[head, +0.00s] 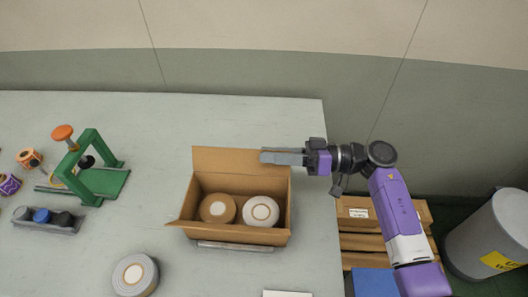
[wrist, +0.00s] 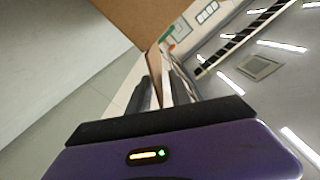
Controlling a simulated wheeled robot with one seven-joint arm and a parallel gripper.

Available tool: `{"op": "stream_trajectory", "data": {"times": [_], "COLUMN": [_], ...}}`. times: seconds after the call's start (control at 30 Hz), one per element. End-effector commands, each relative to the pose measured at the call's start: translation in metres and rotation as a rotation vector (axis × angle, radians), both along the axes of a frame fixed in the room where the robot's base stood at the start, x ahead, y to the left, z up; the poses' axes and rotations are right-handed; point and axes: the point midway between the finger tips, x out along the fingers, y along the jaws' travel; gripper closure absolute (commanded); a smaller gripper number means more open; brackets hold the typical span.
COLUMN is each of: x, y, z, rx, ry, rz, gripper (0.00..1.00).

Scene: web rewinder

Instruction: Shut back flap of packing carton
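The packing carton (head: 284,212) stands open on the table with a brown-rimmed roll (head: 218,208) and a white roll (head: 261,211) inside. Its back flap (head: 222,160) stands raised along the far side. My gripper (head: 264,157) reaches in from the right, its fingers overlapping the flap's upper right part in the head view. In the wrist view the two fingers (wrist: 160,92) are apart, with a gap between them. Brown cardboard (wrist: 150,20) lies just beyond the tips, its corner near the gap. Contact with the flap cannot be told.
A green press with an orange knob (head: 85,170) and a grey tray of small parts (head: 45,222) stand at the left. A loose roll (head: 135,275) lies in front.

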Motion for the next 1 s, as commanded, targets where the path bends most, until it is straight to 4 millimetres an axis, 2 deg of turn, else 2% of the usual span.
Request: {"op": "stream_trajectory", "data": {"times": [0.2, 0.47, 0.6, 1.0], "x": [0.000, 0.000, 0.000, 0.001], "y": [0.017, 0.018, 0.018, 0.018], "z": [0.000, 0.000, 0.000, 0.000], "rx": [0.001, 0.001, 0.000, 0.000], "ry": [0.000, -0.001, -0.001, -0.001], "rz": [-0.001, -0.001, 0.000, 0.000], "gripper": [0.75, 0.75, 0.99, 1.00]}}
